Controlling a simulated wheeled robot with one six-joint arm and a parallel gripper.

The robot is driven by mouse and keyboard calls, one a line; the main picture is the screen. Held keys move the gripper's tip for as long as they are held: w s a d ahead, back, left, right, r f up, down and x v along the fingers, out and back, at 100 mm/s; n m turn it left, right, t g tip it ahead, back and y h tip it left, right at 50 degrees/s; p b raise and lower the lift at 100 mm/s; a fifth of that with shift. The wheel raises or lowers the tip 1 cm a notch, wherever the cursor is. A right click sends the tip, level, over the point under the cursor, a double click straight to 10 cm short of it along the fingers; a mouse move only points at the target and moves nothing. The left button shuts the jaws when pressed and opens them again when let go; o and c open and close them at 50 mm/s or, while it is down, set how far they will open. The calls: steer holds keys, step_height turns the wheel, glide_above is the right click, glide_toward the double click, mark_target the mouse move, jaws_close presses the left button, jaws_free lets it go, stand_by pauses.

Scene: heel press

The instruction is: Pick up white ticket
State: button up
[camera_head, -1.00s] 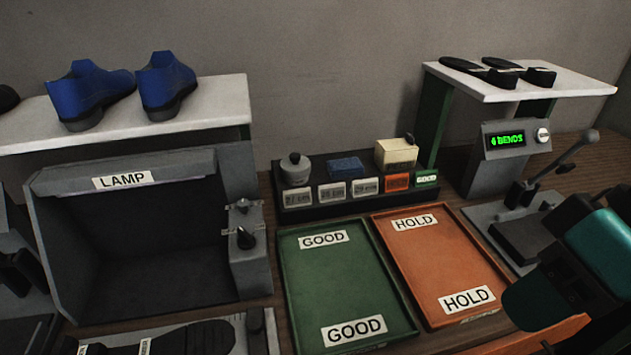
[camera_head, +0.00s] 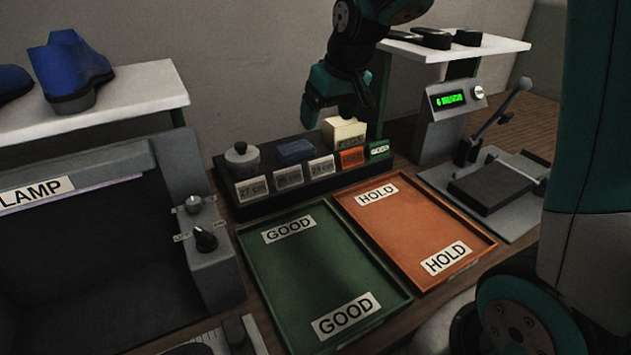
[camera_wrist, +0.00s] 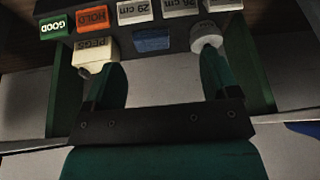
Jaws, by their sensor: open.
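Three white tickets stand in a row at the front of the dark rack (camera_head: 285,202). They are the 27 cm ticket (camera_head: 252,188), the middle ticket (camera_head: 288,176) and the 29 cm ticket (camera_head: 321,167). In the wrist view the 29 cm ticket (camera_wrist: 134,11) and the middle ticket (camera_wrist: 181,6) show at the top edge. My gripper (camera_head: 338,106) is open and empty, above the back part of the rack near the cream box (camera_head: 344,132). In the wrist view its fingers (camera_wrist: 160,82) are spread wide, with no ticket between them.
The rack also holds an orange HOLD ticket (camera_head: 353,158), a green GOOD ticket (camera_head: 379,149), a blue block (camera_head: 296,150) and a round knobbed piece (camera_head: 241,158). Empty green (camera_head: 310,275) and orange (camera_head: 415,225) trays lie in front. A lever press (camera_head: 490,185) stands right.

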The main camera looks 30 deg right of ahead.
steer(key=m, duration=0.1)
glide_toward(321, 160)
steer(key=shift+h, duration=0.4)
steer(key=p+x, duration=0.1)
steer(key=x, duration=0.4)
steer(key=shift+w+a+f+p, duration=0.1)
steer(key=shift+w+a+p, duration=0.1)
steer(key=shift+p, duration=0.1)
steer(key=p+x, duration=0.1)
steer(key=x, duration=0.4)
steer(key=shift+a+f+p, duration=0.1)
steer(key=shift+f+p, duration=0.25)
steer(key=c, duration=0.6)
